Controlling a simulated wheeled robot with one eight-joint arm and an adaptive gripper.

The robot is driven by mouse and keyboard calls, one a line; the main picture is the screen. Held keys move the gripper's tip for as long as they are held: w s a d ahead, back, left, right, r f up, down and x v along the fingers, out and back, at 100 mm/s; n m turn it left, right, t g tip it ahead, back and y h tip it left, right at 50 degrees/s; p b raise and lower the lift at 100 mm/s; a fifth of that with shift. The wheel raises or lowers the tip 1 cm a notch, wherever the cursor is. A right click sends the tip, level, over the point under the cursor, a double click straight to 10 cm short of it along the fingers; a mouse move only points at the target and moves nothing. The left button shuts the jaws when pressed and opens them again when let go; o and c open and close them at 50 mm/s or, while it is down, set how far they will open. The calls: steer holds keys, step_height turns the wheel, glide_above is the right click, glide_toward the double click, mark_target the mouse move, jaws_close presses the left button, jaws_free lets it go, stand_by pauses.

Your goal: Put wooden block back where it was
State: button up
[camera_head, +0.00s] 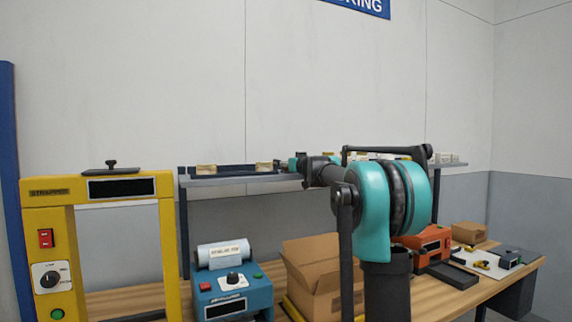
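Two small light wooden pieces lie at shelf height above the bench. One wooden block (206,169) is at the left end of a dark strip or tray (236,170), and another wooden block (265,167) is at its right end. I cannot tell which is the task's block. My arm crosses the right of the view and points left, with my gripper (284,164) beside the right-hand block. The fingers are small and mostly hidden, so I cannot tell whether they touch or hold it.
The raised shelf (230,181) runs behind the workbench (105,303). A yellow strapping machine frame (168,245) stands at left. A blue label machine (232,297), an open cardboard box (310,268) and an orange device (428,240) crowd the bench. More small items on the shelf are partly hidden by my arm.

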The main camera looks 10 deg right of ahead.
steer(key=v, duration=1.1)
steer(key=shift+s, duration=0.35)
steer(key=shift+d, duration=0.2)
